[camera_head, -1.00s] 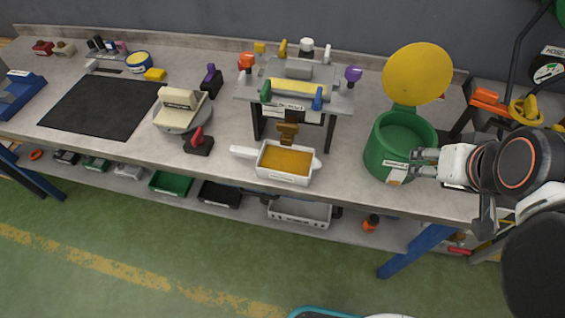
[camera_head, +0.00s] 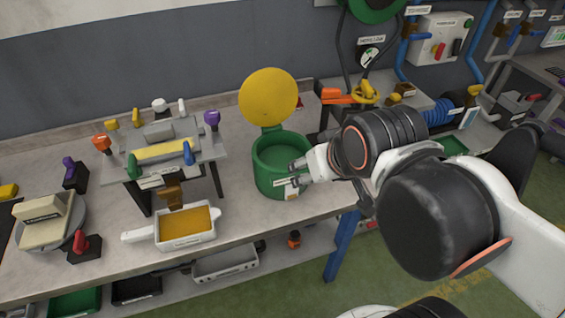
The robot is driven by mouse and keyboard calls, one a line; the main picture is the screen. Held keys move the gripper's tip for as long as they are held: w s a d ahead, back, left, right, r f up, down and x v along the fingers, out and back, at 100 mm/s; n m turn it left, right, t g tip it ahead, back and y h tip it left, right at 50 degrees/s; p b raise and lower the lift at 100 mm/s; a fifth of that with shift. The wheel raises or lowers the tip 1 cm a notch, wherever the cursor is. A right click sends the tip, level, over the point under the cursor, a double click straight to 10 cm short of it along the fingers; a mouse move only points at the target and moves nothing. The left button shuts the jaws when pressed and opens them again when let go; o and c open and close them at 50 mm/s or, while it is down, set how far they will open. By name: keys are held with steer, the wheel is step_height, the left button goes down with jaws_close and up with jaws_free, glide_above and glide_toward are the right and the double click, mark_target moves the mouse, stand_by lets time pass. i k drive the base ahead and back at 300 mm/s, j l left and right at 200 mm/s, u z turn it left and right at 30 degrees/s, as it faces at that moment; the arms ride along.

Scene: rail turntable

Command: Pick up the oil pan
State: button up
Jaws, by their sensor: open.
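The oil pan (camera_head: 187,240) is a white tray with amber oil in it and a handle pointing left. It sits on the grey workbench near the front edge, below a small raised stand (camera_head: 163,150) with a brown spout above the pan. My gripper (camera_head: 296,174) is open and empty, to the right of the pan. Its fingers are in front of the green can (camera_head: 268,178), close to its right side; whether they touch it I cannot tell.
The green can's yellow lid (camera_head: 269,97) stands open. A turntable (camera_head: 75,238) with a beige block and a red-handled switch (camera_head: 82,246) are left of the pan. Bins line the lower shelf. The bench (camera_head: 245,218) is bare between pan and can.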

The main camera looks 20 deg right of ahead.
mark_target(194, 224)
steer(key=k+j, duration=0.1)
steer(key=j, duration=0.4)
steer(key=k+j, duration=0.1)
steer(key=j, duration=0.45)
steer(key=k+j, duration=0.1)
steer(key=j, duration=0.4)
steer(key=k+j, duration=0.1)
steer(key=j, duration=0.45)
